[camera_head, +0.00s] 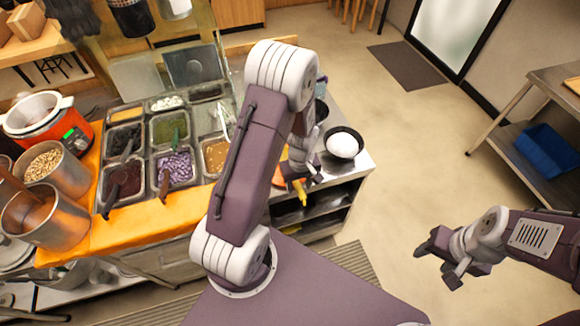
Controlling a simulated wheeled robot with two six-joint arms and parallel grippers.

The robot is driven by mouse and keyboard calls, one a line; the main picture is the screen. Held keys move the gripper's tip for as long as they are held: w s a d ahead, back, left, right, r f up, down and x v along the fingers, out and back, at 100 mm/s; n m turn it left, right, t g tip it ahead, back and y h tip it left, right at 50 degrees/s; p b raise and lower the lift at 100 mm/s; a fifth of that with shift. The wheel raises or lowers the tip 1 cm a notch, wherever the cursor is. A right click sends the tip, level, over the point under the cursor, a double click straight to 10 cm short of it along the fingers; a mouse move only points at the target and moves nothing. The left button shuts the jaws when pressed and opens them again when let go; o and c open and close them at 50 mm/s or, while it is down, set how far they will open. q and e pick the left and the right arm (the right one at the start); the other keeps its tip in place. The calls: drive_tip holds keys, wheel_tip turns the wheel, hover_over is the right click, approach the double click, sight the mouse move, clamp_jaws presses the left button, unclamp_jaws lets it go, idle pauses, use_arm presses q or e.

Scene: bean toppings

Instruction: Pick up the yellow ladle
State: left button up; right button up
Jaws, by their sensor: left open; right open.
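The yellow ladle shows as a short yellow piece (300,192) at the front edge of the counter, right of the topping trays. The rest of it is hidden behind my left arm and gripper. My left gripper (298,178) is open and points down right at the yellow piece. I cannot tell whether it touches it. My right gripper (447,268) is open and empty over the bare floor at the right, far from the ladle.
Metal trays of toppings, including purple beans (174,168), fill the counter's middle. A black bowl with a white mound (343,142) stands right of my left gripper. An orange cooker (45,118) and metal pots (50,163) stand left. A blue bin (548,150) is far right.

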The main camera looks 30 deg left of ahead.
use_arm(q)
drive_tip(key=shift+w+f, duration=0.15)
drive_tip(key=shift+f, duration=0.8)
clamp_jaws()
drive_tip(key=shift+r, duration=0.1)
